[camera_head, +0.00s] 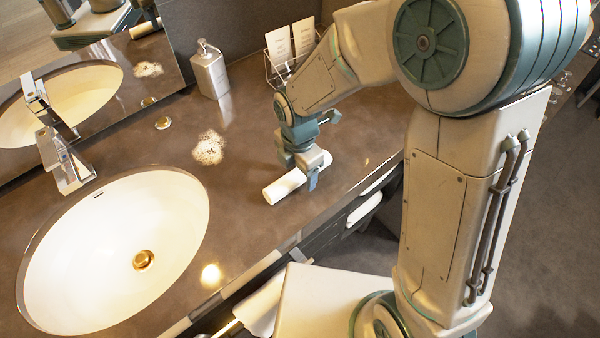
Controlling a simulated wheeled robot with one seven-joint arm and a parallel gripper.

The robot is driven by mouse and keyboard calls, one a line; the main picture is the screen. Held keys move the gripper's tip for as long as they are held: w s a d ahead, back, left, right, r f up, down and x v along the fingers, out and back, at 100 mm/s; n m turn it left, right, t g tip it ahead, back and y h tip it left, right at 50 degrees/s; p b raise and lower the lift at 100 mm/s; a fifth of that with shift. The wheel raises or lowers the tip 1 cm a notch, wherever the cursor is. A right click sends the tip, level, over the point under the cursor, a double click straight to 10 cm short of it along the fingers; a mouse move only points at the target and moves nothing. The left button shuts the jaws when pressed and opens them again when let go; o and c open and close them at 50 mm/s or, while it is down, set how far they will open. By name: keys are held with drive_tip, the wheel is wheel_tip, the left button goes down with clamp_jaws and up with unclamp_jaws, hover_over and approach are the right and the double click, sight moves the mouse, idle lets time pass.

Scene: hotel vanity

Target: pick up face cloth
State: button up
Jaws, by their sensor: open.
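A white rolled face cloth (281,189) lies on the brown vanity counter, to the right of the sink. My gripper (312,181) is directly over the cloth's right part, pointing down, with its jaws open. One finger shows in front of the roll on its near side; the other finger is hidden behind the wrist and the cloth. I cannot tell whether the fingers touch the cloth. The roll's right end shows just past the gripper.
The oval white sink (75,232) and chrome faucet (65,165) are at left. The counter's front edge is close to the cloth.

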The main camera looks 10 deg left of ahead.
drive_tip(key=shift+f, duration=0.3)
drive_tip(key=c, duration=1.1)
drive_tip(key=shift+r, duration=0.1)
drive_tip(key=shift+r, duration=0.5)
wheel_tip(320, 180, up, 3)
drive_tip(key=shift+w+f, duration=0.1)
drive_tip(key=shift+f, duration=0.05)
drive_tip(key=s+d+r, duration=0.2)
drive_tip(key=d, duration=0.1)
drive_tip(key=s+d+r+b, duration=0.1)
drive_tip(key=s+d+r, duration=0.1)
drive_tip(key=s+d, duration=0.1)
drive_tip(key=s+d+r, duration=0.3)
drive_tip(key=shift+r, duration=0.1)
